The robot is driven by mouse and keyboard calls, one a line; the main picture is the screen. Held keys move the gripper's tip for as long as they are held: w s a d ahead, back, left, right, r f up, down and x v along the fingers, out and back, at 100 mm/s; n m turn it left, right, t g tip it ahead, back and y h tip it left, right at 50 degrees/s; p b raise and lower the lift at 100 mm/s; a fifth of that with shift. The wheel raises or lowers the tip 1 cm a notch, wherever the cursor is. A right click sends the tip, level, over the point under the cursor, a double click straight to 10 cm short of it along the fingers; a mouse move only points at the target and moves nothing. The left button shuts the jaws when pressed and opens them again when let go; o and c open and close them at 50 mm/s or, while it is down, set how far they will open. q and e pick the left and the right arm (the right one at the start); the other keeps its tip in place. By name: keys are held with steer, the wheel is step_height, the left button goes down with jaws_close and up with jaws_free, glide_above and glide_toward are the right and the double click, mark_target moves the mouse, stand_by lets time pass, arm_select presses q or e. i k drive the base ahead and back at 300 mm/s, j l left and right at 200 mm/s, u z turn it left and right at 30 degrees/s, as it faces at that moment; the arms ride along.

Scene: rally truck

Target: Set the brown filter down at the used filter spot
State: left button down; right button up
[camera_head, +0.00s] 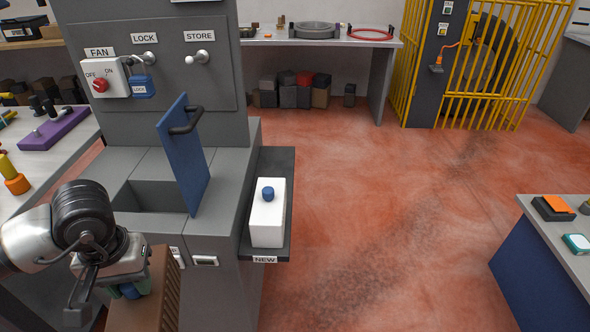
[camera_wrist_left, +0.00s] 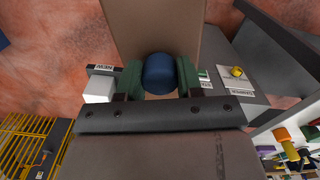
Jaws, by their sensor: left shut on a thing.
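The brown filter (camera_head: 152,292) is a ribbed box in front of the grey cabinet, at the lower left of the head view. My left gripper (camera_head: 128,288) is shut on its blue knob. In the left wrist view, green fingertips press both sides of the blue knob (camera_wrist_left: 158,73), and the filter's tan face (camera_wrist_left: 155,25) lies beyond. The filter's lower end is cut off by the head frame, so I cannot tell if it touches anything. I cannot make out the used filter spot. My right gripper is not in view.
The grey cabinet (camera_head: 225,185) has an open slot (camera_head: 155,196) and a raised blue lid (camera_head: 182,160). A white filter (camera_head: 267,218) with a blue knob stands on the NEW shelf (camera_head: 281,170). A table with tools (camera_head: 70,150) is at left.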

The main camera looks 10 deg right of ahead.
mark_target(278, 165)
steer(key=i+l+z, duration=0.1)
steer(key=z, duration=0.3)
steer(key=i+l+z, duration=0.15)
steer(key=z, duration=0.25)
steer(key=i+l+z, duration=0.15)
steer(key=z, duration=0.2)
steer(key=i+l+u, duration=0.15)
steer(key=i, duration=0.3)
steer(key=i+l+u, duration=0.15)
steer(key=i, duration=0.3)
steer(key=i+l+u, duration=0.15)
steer(key=i, duration=0.3)
steer(key=i+l+u, duration=0.15)
steer(key=i+l, duration=0.2)
steer(key=i+u, duration=0.15)
steer(key=u, duration=0.3)
steer(key=i+u, duration=0.1)
steer(key=u, duration=0.35)
steer(key=i+l+u, duration=0.1)
steer(key=u, duration=0.3)
steer(key=l, duration=0.1)
